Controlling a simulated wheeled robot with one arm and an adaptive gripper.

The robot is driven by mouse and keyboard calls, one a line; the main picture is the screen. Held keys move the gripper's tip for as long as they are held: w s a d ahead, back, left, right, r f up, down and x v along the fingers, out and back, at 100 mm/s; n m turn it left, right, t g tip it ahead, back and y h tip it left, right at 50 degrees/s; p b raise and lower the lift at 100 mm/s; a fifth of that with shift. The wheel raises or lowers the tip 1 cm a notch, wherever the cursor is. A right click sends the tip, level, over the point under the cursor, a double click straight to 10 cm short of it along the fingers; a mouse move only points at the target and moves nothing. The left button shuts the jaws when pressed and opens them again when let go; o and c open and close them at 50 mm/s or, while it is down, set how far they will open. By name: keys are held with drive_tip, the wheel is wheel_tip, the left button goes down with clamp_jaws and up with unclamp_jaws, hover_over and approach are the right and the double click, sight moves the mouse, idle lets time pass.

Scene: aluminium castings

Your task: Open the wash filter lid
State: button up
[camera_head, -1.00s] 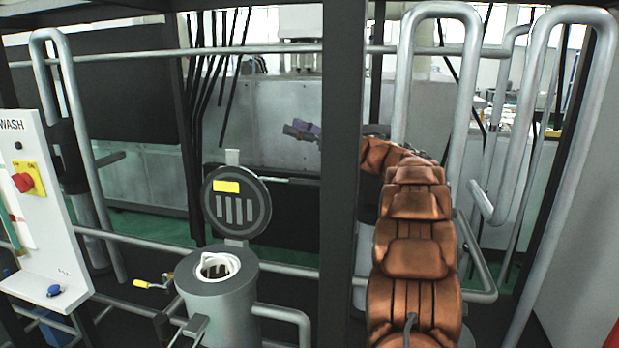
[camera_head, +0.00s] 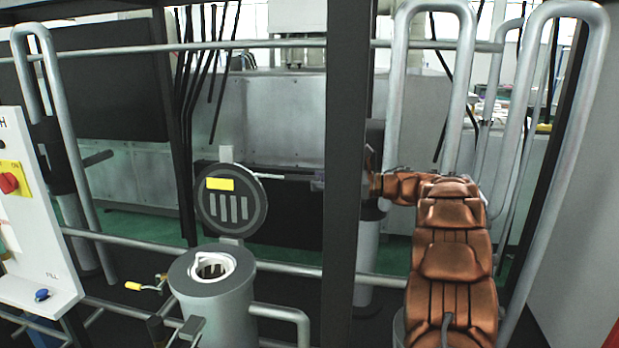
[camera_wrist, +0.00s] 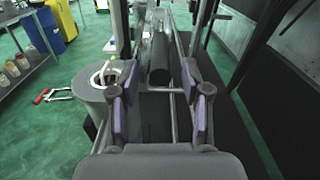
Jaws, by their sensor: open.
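The wash filter lid (camera_head: 232,228) is a round dark disc with a yellow label and light bars. It stands upright on its hinge behind the grey cylindrical filter housing (camera_head: 225,308), clear of the mouth. The mouth is open and shows a white ring (camera_head: 245,259) with a dark inside. The housing (camera_wrist: 92,120) is at the left in the wrist view. My gripper (camera_wrist: 160,80) is open, its purple fingers apart with nothing held between them. In the head view it is mostly hidden behind the dark post, to the right of the lid.
A dark vertical post (camera_head: 340,120) stands between the lid and my arm. Tall bent grey pipes (camera_head: 467,75) rise around my arm. A handle with a yellow grip (camera_head: 133,286) is left of the housing.

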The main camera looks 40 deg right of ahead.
sight(287, 178)
drive_tip(key=shift+p+x, duration=0.6)
drive_tip(key=shift+x, duration=1.5)
clamp_jaws()
